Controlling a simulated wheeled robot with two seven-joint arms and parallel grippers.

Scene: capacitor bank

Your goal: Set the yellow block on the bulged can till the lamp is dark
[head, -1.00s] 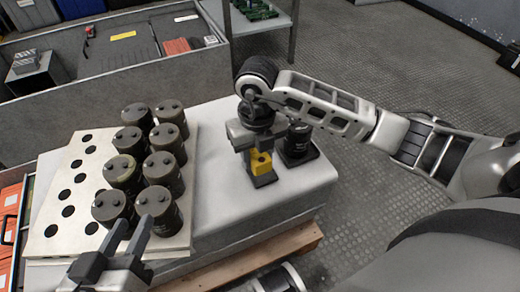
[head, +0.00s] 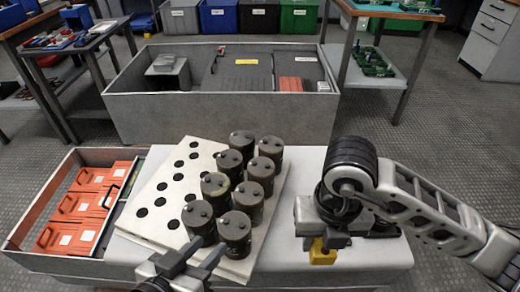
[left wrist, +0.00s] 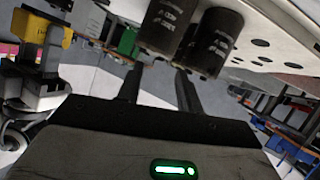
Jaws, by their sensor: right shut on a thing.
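My right gripper (head: 324,243) is shut on the yellow block (head: 322,256), at the front of the white table, right of the cans. Several dark cans (head: 236,226) with two-stud tops stand in two rows on the pale holed board (head: 165,186). One can (head: 215,184) has a more olive top; I cannot tell surely which is bulged. My left gripper (head: 201,251) is open and empty by the nearest cans; its spread fingers (left wrist: 157,85) point towards two cans (left wrist: 208,45) in the left wrist view. The yellow block also shows there (left wrist: 45,30). I cannot make out a lamp.
A crate of orange items (head: 72,222) is left of the board. A large grey bin (head: 225,117) stands behind. White tabletop (head: 310,185) is bare right of the cans.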

